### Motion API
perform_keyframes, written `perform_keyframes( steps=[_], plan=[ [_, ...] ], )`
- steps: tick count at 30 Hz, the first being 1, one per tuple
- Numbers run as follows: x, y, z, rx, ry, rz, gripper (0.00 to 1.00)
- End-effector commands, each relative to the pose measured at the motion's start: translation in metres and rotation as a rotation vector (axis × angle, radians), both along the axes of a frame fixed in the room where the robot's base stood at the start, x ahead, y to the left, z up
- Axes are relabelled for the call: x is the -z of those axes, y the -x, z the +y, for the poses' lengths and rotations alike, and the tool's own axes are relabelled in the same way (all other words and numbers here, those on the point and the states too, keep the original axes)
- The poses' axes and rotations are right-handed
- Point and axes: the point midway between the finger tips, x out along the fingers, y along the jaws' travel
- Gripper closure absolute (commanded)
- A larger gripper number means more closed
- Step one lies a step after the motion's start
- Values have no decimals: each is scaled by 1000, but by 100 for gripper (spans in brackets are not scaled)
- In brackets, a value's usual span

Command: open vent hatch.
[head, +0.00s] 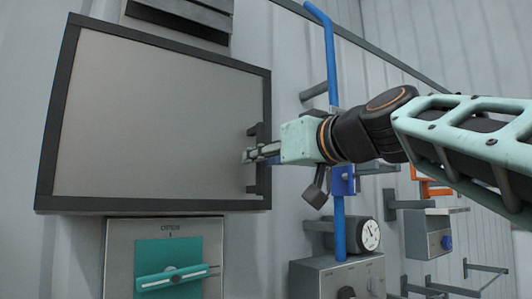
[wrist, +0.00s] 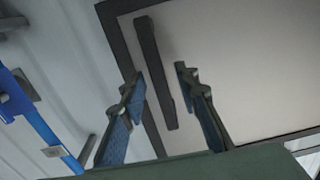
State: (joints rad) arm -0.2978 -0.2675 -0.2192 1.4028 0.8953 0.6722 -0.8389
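The vent hatch (head: 160,120) is a large grey panel in a dark frame, and it looks shut against the wall. Its dark vertical bar handle (head: 262,180) is near the right edge. My gripper (head: 250,155) is at the handle in the head view. In the wrist view my gripper (wrist: 157,80) has its two fingers spread apart, with the lower end of the handle (wrist: 155,70) between the fingertips. The hatch panel (wrist: 240,60) lies behind. I cannot tell whether either finger touches the handle.
A blue vertical pipe (head: 339,225) stands just right of the hatch and also shows in the wrist view (wrist: 45,125). Below are a teal-handled panel (head: 170,270), a round gauge (head: 369,235) and grey boxes. A dark vent (head: 185,12) is above the hatch.

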Motion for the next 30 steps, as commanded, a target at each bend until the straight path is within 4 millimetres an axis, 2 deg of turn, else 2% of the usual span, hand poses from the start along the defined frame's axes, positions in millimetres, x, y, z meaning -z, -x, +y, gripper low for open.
perform_keyframes(
  steps=[4, 13, 21, 30],
  plan=[
    [0, -9, 6, 1, 0, 0, 71],
    [0, -11, 7, 1, 1, -1, 71],
    [0, -10, 7, 1, 1, -1, 100],
    [0, -10, 7, 1, 1, -1, 100]
  ],
)
